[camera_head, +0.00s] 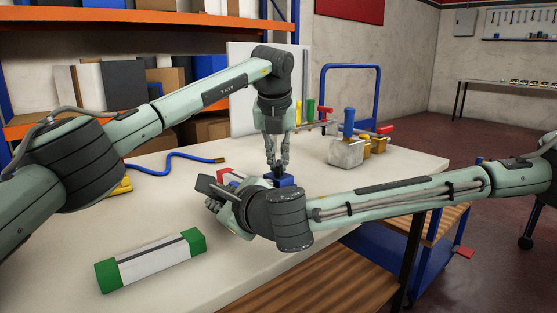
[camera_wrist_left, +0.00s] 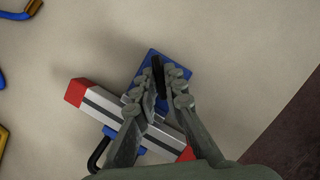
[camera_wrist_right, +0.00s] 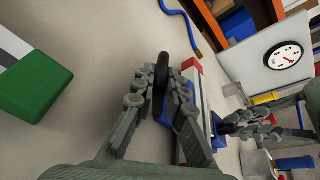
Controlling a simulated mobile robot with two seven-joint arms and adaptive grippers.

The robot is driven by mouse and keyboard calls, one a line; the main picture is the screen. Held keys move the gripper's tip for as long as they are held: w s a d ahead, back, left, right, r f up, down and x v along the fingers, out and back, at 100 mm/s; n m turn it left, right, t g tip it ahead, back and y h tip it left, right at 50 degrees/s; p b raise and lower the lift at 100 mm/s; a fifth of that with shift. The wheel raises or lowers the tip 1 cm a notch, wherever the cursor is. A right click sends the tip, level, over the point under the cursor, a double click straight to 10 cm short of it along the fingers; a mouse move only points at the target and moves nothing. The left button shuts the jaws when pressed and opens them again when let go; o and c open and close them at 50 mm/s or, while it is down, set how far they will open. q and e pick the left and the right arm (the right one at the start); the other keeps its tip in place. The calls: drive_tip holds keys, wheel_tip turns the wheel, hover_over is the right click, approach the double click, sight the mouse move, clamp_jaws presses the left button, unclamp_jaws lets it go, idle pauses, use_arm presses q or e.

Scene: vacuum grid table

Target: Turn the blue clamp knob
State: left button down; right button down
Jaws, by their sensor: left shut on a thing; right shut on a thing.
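A white bar with red ends and a dark stripe (camera_wrist_left: 103,97) lies on the table with a blue clamp block (camera_wrist_left: 149,61) across it. A thin black knob (camera_wrist_left: 158,74) stands on the block. My left gripper (camera_head: 277,165) points down from above and is shut on this knob; it also shows in the right wrist view (camera_wrist_right: 232,129). A black looped handle (camera_wrist_right: 161,68) joins the bar's side. My right gripper (camera_wrist_right: 166,84) is shut on this handle. In the head view my right wrist and hand hide most of the bar; only a red end (camera_head: 226,175) and the blue block (camera_head: 287,180) show.
A white bar with green ends (camera_head: 150,261) lies at the front left. A blue hose (camera_head: 180,157) lies behind. A grey block with a blue handle (camera_head: 346,153) and several coloured parts stand at the back right. A white panel with a gauge (camera_wrist_right: 285,57) stands behind.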

use_arm(q)
drive_tip(key=m+h, duration=0.1)
drive_tip(key=m, duration=0.2)
drive_tip(key=m+g+h, duration=0.1)
drive_tip(key=m, duration=0.2)
drive_tip(key=shift+a, duration=0.1)
idle(0.5)
drive_tip(key=c, duration=1.6)
unclamp_jaws()
drive_tip(key=shift+r, duration=0.1)
drive_tip(key=v, duration=1.2)
drive_tip(key=shift+a, duration=0.2)
drive_tip(key=shift+w+d, duration=0.1)
drive_tip(key=shift+w, duration=0.05)
